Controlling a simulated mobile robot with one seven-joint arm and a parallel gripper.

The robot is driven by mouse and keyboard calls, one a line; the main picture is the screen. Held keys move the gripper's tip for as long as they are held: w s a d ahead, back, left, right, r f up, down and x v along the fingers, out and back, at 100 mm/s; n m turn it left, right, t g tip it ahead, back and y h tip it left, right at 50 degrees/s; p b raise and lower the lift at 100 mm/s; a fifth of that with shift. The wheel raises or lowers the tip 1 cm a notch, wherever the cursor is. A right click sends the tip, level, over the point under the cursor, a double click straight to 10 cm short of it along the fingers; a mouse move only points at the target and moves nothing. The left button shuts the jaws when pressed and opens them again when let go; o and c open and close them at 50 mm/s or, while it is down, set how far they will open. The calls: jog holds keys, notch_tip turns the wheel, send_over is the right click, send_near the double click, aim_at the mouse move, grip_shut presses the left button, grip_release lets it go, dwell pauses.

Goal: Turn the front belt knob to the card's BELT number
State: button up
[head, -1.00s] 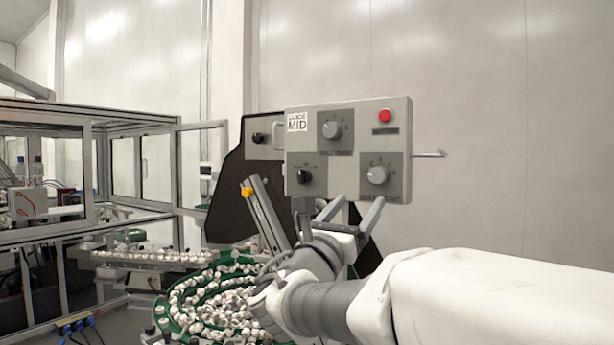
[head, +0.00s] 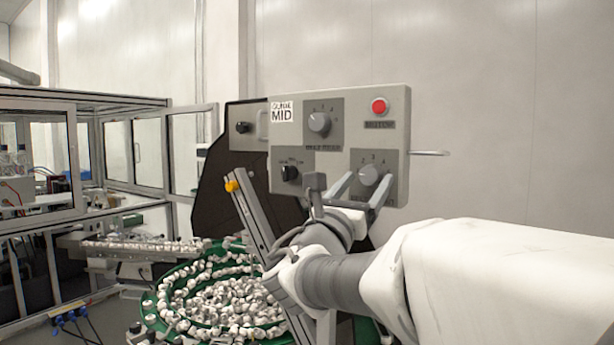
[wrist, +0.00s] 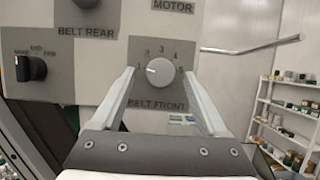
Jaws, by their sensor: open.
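The front belt knob (wrist: 159,71) is a round grey dial on a dark plate lettered BELT FRONT, with numbers 1 to 5 around it. Its pale pointer mark appears to face left, near the 1. It also shows at the lower right of the control box in the head view (head: 369,174). My gripper (wrist: 158,74) is open, with one finger on each side of the knob; contact cannot be told.
The belt rear knob (head: 319,122) sits above, a black guide selector (head: 290,173) is left, and the red motor button (head: 379,106) is top right. A thin rod (head: 430,153) sticks out right. A green bowl of caps (head: 215,300) lies below left.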

jog(key=shift+w+d+r, duration=0.1)
grip_shut()
dwell(0.4)
